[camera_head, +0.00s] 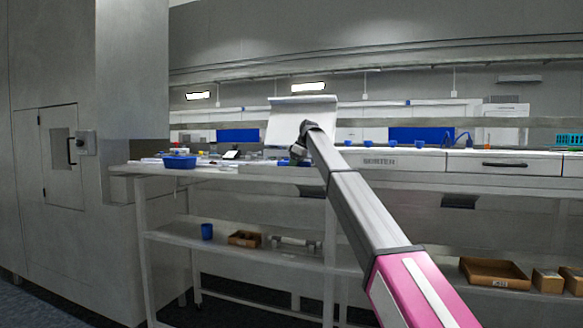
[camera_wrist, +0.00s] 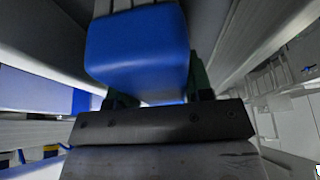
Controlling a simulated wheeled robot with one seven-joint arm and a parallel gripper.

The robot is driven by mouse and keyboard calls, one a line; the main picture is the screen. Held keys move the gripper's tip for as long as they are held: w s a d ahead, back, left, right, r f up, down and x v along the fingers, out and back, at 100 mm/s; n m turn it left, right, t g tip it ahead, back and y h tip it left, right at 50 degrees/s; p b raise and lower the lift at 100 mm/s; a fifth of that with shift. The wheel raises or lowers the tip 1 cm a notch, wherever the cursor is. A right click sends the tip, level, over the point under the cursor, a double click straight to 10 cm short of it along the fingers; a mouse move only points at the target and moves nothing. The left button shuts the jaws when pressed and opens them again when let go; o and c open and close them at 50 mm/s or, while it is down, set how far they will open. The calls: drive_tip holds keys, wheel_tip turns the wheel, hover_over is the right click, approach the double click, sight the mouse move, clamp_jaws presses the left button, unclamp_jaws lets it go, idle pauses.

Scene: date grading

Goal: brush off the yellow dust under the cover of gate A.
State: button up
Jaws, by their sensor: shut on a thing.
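My gripper (camera_head: 298,155) is at the bench in the head view, in front of a raised, tilted white panel (camera_head: 290,122) that may be the cover of gate A; I can read no gate letter. In the wrist view my gripper (camera_wrist: 158,92) is shut on a blue rounded block (camera_wrist: 138,45) with a grey ridged part beyond it. It may be the brush, but I cannot see bristles clearly. A little blue shows beside the gripper in the head view. No yellow dust is visible; the area under the panel is hidden by my arm and too small to make out.
A blue bin (camera_head: 180,162) and small items are on the bench left of my gripper. The bench front marked SORTER (camera_head: 379,161) and a drawer (camera_head: 490,163) are to the right. The lower shelf holds a blue cup (camera_head: 207,231) and a cardboard tray (camera_head: 494,272).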

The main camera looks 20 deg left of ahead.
sight(280, 164)
drive_tip(key=shift+d+r, duration=0.1)
drive_tip(key=shift+d, duration=0.55)
drive_tip(key=shift+w+a, duration=0.15)
drive_tip(key=shift+a, duration=2.7)
drive_tip(key=shift+w+a, duration=0.15)
drive_tip(key=shift+a, duration=1.2)
drive_tip(key=shift+w+a+f, duration=0.1)
drive_tip(key=shift+a+f, duration=0.1)
drive_tip(key=shift+a, duration=1.15)
drive_tip(key=shift+d, duration=1.5)
drive_tip(key=shift+d, duration=0.1)
